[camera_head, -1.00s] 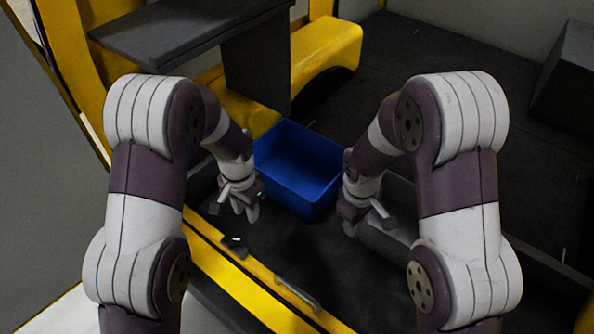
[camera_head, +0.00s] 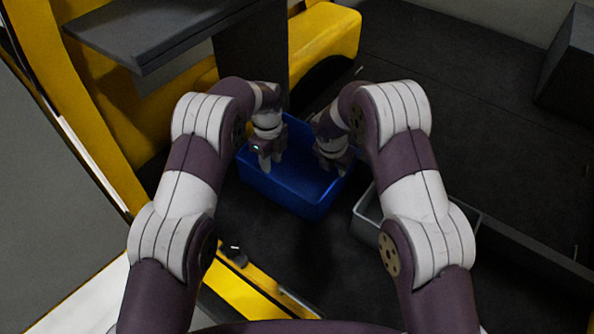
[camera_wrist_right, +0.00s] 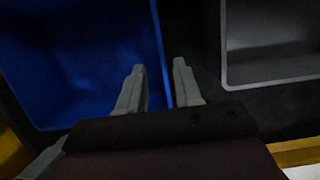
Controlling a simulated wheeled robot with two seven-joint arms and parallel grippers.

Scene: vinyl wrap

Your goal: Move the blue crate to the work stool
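The blue crate (camera_head: 287,193) sits on the dark floor at the middle of the head view, open side up. It also fills the left of the right wrist view (camera_wrist_right: 75,60). My left gripper (camera_head: 270,165) is over the crate's left part, its two fingers a little apart. My right gripper (camera_head: 333,168) is at the crate's right side. In the right wrist view, its fingers (camera_wrist_right: 160,72) are apart, with the crate's right wall edge running between them. I cannot tell whether they touch the wall. I cannot identify the work stool for certain.
A grey bin (camera_head: 364,222) stands close to the crate's right. A dark grey flat-topped surface (camera_head: 160,35) is at upper left, beside yellow bodywork (camera_head: 325,40). A dark box (camera_head: 568,70) is at far right. The dark floor (camera_head: 450,100) behind is clear.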

